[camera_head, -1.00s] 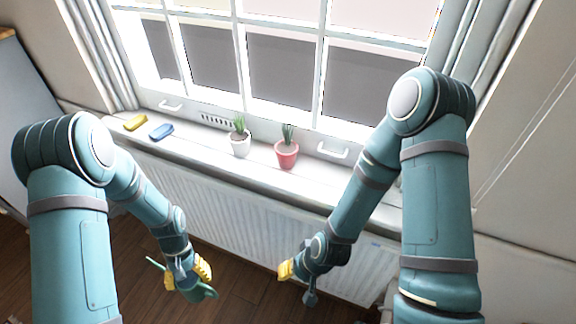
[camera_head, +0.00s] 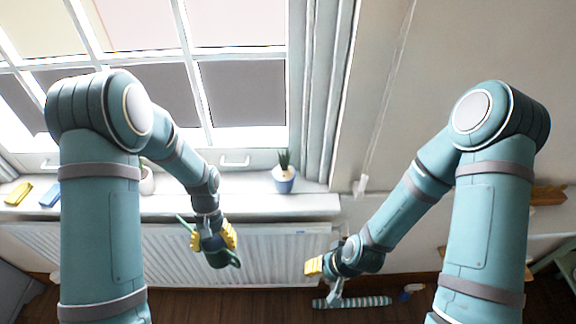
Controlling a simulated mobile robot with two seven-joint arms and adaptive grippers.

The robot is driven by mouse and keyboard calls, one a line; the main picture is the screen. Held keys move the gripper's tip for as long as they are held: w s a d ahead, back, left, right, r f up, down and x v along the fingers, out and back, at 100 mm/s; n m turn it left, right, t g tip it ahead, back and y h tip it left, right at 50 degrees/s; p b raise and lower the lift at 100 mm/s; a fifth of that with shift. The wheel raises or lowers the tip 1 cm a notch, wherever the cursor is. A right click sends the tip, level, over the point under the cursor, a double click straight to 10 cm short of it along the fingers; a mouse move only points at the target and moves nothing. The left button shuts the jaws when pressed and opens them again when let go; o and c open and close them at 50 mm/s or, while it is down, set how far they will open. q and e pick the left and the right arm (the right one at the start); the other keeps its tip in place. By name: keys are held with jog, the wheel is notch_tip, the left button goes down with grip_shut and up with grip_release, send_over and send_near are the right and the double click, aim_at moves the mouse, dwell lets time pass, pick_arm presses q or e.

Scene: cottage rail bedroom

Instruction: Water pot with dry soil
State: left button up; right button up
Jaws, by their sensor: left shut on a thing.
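A white pot (camera_head: 148,183) stands further left, mostly hidden behind my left arm. No red pot shows now. My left gripper (camera_head: 214,240), with yellow fingers, is shut on a teal watering can (camera_head: 222,257). It holds the can in front of the radiator, below sill height and left of the blue pot. My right gripper (camera_head: 315,267) is low at the right, apart from the pots, and its jaw opening is unclear. Soil in the pots is too small to judge.
The window sill (camera_head: 240,205) is clear between my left arm and the blue pot. A yellow item (camera_head: 18,193) and a blue item (camera_head: 50,193) lie at its left. The radiator (camera_head: 275,258) is below. A striped roll (camera_head: 350,302) lies on the floor.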

pick_arm(q)
notch_tip(320, 180, up, 15)
jog(key=w+p, duration=0.1)
jog(key=p, duration=0.4)
jog(key=shift+w+d+f, duration=0.2)
jog(key=shift+w+d, duration=0.1)
jog(key=shift+w, duration=0.1)
pick_arm(e)
notch_tip(320, 180, up, 7)
jog(key=shift+d, duration=0.4)
jog(key=shift+r, duration=0.1)
